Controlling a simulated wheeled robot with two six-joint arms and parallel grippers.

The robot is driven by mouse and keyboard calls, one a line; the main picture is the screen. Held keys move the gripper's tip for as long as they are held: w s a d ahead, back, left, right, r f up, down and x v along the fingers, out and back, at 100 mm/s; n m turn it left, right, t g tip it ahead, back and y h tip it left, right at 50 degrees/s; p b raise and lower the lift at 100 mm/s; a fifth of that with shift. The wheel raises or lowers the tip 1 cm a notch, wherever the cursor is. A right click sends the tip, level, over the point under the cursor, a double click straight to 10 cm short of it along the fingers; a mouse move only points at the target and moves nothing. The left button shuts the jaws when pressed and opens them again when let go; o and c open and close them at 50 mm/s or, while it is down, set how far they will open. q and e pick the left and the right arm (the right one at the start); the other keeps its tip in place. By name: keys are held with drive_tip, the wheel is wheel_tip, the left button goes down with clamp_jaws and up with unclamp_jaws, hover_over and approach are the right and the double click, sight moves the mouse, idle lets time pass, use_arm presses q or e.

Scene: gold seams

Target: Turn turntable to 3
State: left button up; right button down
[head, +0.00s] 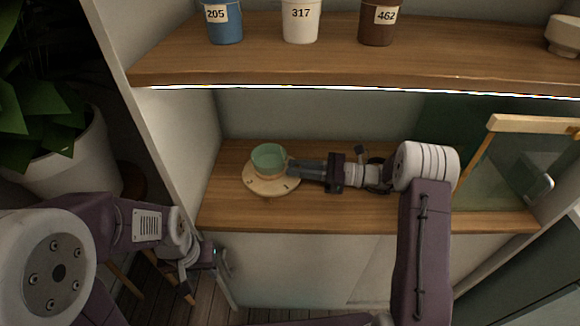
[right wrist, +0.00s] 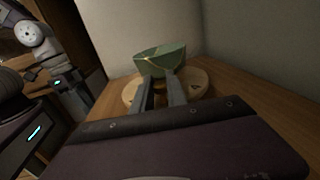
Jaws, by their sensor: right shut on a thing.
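The turntable (head: 259,188) is a round pale wooden disc with dark marks on its rim, on the wooden lower shelf. It also shows in the right wrist view (right wrist: 198,84). A green bowl (head: 268,156) with gold seams stands upright over its middle, and shows in the right wrist view (right wrist: 165,62). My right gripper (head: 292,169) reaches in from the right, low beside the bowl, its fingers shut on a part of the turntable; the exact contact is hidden. My left gripper (head: 220,258) hangs below and in front of the shelf; its finger opening is unclear.
Above, an upper shelf (head: 300,66) holds a blue cup (head: 225,27) marked 205, a white cup (head: 301,28) marked 317 and a brown cup (head: 377,30) marked 462. A wood-framed glass panel (head: 510,165) stands at the right. A potted plant (head: 75,160) is at the left.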

drive_tip(key=shift+w+g, duration=0.15)
drive_tip(key=shift+g, duration=0.15)
idle(0.4)
drive_tip(key=c, duration=1.3)
unclamp_jaws()
drive_tip(key=shift+c, duration=0.2)
drive_tip(key=p+v, duration=0.2)
drive_tip(key=v, duration=0.6)
drive_tip(key=shift+d, duration=0.55)
drive_tip(key=shift+c, duration=0.2)
